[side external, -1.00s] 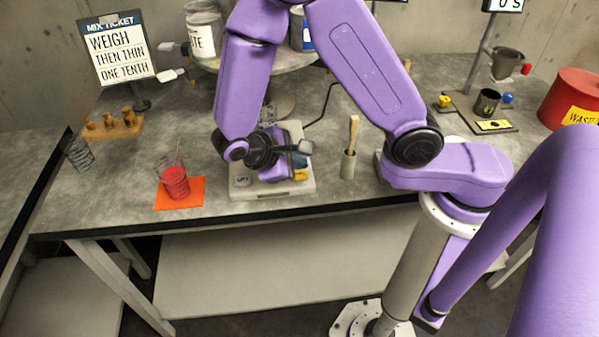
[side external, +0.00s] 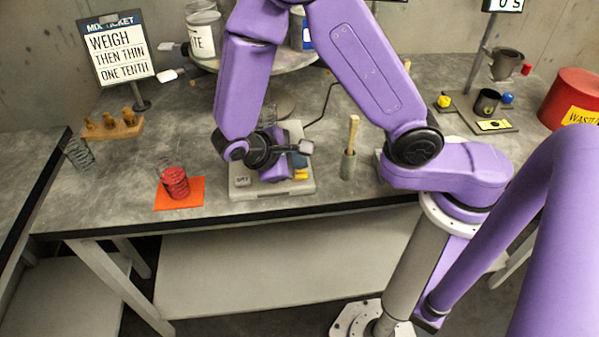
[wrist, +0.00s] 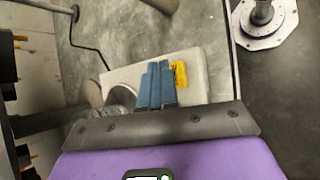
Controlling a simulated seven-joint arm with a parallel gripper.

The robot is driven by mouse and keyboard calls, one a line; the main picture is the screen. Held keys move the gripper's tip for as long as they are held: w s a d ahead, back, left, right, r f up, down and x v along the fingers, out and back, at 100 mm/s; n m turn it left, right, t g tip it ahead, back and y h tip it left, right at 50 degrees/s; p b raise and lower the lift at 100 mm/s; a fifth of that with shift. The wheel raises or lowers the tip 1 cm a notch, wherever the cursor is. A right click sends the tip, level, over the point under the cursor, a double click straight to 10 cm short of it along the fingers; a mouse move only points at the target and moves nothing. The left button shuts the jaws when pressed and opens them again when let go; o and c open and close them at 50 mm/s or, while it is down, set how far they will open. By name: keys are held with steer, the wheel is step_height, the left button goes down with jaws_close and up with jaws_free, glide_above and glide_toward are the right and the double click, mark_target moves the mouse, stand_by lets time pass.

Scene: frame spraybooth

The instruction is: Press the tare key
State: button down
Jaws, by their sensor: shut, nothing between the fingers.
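The pale bench scale (side external: 262,190) stands near the front edge of the bench, and it also shows in the wrist view (wrist: 200,72). A yellow key (side external: 301,174) is at its right front, and it shows in the wrist view (wrist: 180,74) too. A grey key (side external: 242,181) with blurred lettering is at its left front. I cannot read which one is marked tare. My gripper (side external: 300,161) is shut and empty, low over the scale. In the wrist view its blue fingers (wrist: 157,84) are right beside the yellow key; I cannot tell whether they touch it.
A red cup (side external: 175,182) on an orange mat (side external: 188,202) is left of the scale. A holder with a wooden-handled tool (side external: 349,162) stands close on the right. A wooden block with several pegs (side external: 112,129) is at the left. A black cable (side external: 327,105) runs behind.

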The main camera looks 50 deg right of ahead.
mark_target(297, 176)
steer(key=shift+f, duration=0.1)
stand_by(0.6)
steer(key=shift+f, duration=0.35)
steer(key=shift+f, duration=0.4)
stand_by(0.7)
steer(key=shift+r, duration=0.85)
steer(key=shift+r, duration=2.5)
